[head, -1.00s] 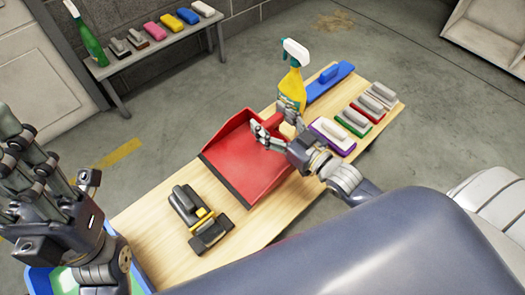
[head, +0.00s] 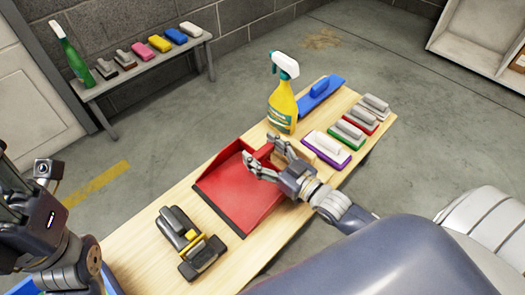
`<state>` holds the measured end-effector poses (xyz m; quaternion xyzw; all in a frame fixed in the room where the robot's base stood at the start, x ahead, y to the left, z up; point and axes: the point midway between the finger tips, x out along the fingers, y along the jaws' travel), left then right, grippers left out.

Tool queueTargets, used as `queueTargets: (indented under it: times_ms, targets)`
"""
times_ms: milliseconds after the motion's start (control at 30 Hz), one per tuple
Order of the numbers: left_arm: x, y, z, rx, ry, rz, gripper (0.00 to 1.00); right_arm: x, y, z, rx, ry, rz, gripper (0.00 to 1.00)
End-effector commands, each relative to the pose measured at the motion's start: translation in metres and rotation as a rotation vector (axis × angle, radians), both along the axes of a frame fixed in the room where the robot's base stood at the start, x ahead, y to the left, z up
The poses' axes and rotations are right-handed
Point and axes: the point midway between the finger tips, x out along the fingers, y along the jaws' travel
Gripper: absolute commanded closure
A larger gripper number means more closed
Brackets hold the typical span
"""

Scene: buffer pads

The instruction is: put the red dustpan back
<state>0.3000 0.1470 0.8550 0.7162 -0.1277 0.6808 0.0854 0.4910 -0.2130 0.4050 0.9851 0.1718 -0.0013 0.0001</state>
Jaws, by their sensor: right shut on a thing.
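The red dustpan (head: 238,192) lies on the wooden table, its wide black-edged mouth toward the lower left and its handle end toward the spray bottle. My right gripper (head: 262,158) is at the handle end and is shut on the dustpan; its fingers and hand hide most of the handle. My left gripper (head: 45,175) is at the left edge, away from the dustpan, cut off by the frame; its jaw state is unclear.
A yellow spray bottle (head: 282,103) stands just beyond the dustpan. A grey bench (head: 150,75) stands behind.

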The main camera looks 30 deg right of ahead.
Motion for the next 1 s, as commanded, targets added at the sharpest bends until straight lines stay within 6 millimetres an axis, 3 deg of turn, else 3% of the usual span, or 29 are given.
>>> queueTargets:
  times_ms: [67, 100, 167, 600, 767, 1000]
  targets:
    - [0.000, 0.000, 0.000, 0.001, -0.001, 0.000, 0.60, 0.000, 0.000, -0.002, 0.002, -0.002, 0.000, 0.84]
    - [0.000, 0.000, 0.000, 0.000, -0.002, 0.000, 0.60, 0.000, 0.000, -0.002, 0.000, 0.000, 0.000, 0.26]
    - [0.000, 0.000, 0.000, 0.001, -0.001, 0.000, 0.60, 0.000, 0.000, -0.002, 0.000, 0.001, 0.000, 0.14]
    - [0.000, 0.000, 0.002, 0.000, -0.002, 0.000, 0.60, 0.000, 0.000, 0.002, 0.000, 0.000, 0.000, 0.14]
    - [-0.002, 0.001, 0.007, -0.004, -0.003, -0.001, 0.60, -0.018, -0.006, 0.001, 0.000, 0.006, 0.000, 0.14]
    - [0.000, 0.003, -0.008, -0.006, 0.078, -0.004, 0.60, -0.061, -0.021, 0.003, -0.002, 0.007, 0.000, 0.14]
